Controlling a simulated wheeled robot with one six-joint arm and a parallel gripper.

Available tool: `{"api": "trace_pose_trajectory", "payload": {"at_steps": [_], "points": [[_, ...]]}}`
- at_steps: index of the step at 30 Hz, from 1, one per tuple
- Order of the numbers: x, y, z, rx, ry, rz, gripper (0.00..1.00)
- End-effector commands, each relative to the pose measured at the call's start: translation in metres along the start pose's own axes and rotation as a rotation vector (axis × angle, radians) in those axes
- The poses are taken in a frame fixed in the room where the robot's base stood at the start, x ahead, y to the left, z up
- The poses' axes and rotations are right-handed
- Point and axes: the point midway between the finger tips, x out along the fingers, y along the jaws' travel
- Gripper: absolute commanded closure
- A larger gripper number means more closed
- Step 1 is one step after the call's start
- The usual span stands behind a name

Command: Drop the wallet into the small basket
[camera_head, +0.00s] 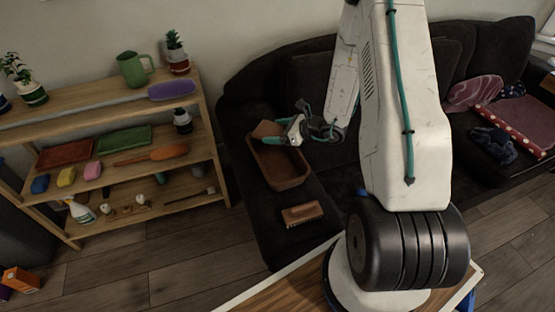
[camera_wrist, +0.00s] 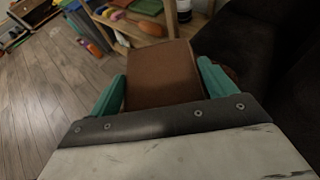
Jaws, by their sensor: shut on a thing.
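The wallet (camera_wrist: 160,72) is a flat brown leather piece between the two teal fingers of my gripper (camera_wrist: 163,88) in the wrist view. In the head view my gripper (camera_head: 282,138) is shut on the wallet (camera_head: 266,129) and holds it over the far end of the small basket. The small basket (camera_head: 287,184) is a brown, oblong, open container on the dark sofa. The part of the basket I can see inside looks empty. My gripper covers part of its far rim. I cannot tell how high the wallet is above the rim.
A brown brush (camera_head: 302,214) lies on the sofa (camera_head: 262,222) in front of the basket. A wooden shelf (camera_head: 203,150) with several items stands to the left. A patterned red cushion (camera_head: 515,118) and dark blue cloth (camera_head: 494,144) lie at the right.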

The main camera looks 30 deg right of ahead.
Motion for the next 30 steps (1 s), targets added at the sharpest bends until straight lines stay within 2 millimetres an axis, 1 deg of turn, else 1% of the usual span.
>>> {"api": "trace_pose_trajectory", "payload": {"at_steps": [1,3,5,18,23,30], "points": [[-0.008,-0.006,-0.009,0.001,-0.001,0.004,0.4],[-0.014,-0.009,-0.016,-0.003,-0.002,0.014,0.4],[-0.016,-0.01,-0.021,-0.003,-0.003,0.019,0.4],[0.003,-0.008,-0.063,-0.005,-0.002,0.024,0.4],[0.007,-0.008,-0.071,-0.005,-0.003,0.024,0.4],[0.008,-0.008,-0.073,-0.007,-0.003,0.024,0.4]]}}
